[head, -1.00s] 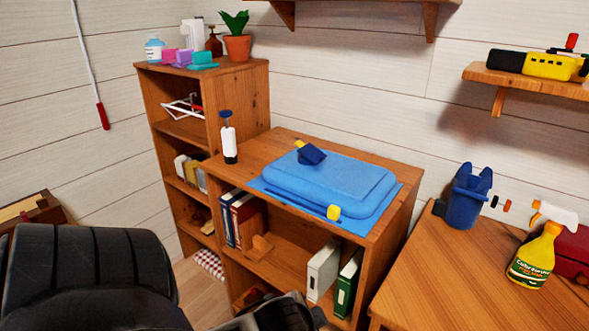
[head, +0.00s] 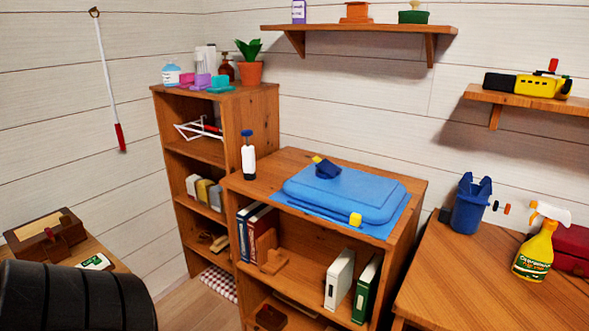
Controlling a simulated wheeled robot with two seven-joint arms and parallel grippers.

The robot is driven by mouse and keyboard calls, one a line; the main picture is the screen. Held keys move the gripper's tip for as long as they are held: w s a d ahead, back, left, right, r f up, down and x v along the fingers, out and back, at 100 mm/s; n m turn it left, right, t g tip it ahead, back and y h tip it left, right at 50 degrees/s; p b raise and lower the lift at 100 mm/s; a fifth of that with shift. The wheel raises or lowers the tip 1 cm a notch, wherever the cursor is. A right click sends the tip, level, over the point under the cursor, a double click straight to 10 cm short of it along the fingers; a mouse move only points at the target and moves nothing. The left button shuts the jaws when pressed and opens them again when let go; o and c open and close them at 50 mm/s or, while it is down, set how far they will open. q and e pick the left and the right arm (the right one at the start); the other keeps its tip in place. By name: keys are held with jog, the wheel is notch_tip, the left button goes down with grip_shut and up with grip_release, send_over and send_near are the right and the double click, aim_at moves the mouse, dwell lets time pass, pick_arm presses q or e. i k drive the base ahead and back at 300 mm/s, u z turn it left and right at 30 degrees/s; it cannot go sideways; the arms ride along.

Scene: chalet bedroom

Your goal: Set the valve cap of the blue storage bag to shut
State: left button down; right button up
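The blue storage bag (head: 375,200) lies flat and puffed up on top of the low wooden shelf unit. A small yellow piece (head: 355,219) sits at the bag's front edge. A dark, ribbed part of my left arm fills the lower left corner, well apart from the bag. Neither gripper's fingers show in the head view.
A white pump bottle (head: 248,160) with a dark blue top stands left of the bag. The low shelf unit (head: 300,163) holds binders below. A taller shelf (head: 170,130) stands behind left. At right, a table (head: 450,275) carries a blue bucket-like object (head: 469,205) and yellow spray bottle (head: 535,252).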

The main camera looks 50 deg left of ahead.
aim_at(329, 167)
jog(key=u, duration=0.7)
jog(key=i, duration=0.4)
